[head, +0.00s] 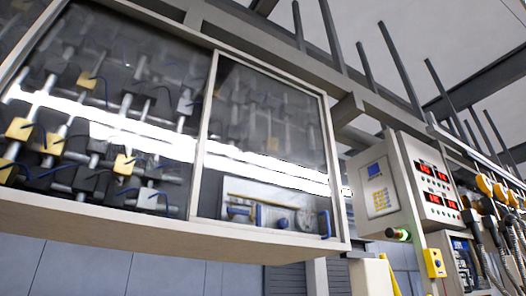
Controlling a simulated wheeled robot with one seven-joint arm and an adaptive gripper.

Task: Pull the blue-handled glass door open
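The glass door (268,130) is the right-hand framed pane of a large overhead cabinet, seen from below in the head view. It looks shut, flush with the cabinet front. Its blue handle (326,224) is at the lower right corner of the pane, near the frame. Behind the glass, low down, is a fixture with blue parts (262,214) and a yellow rod. Reflections cover part of the glass. My gripper is not in view.
A wider glass pane (110,100) on the left covers pipes and yellow blocks. Right of the cabinet stand a keypad panel (378,188) and a control box with red displays (432,185). Hoses (490,235) hang at the far right. A yellow button box (434,263) is below.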

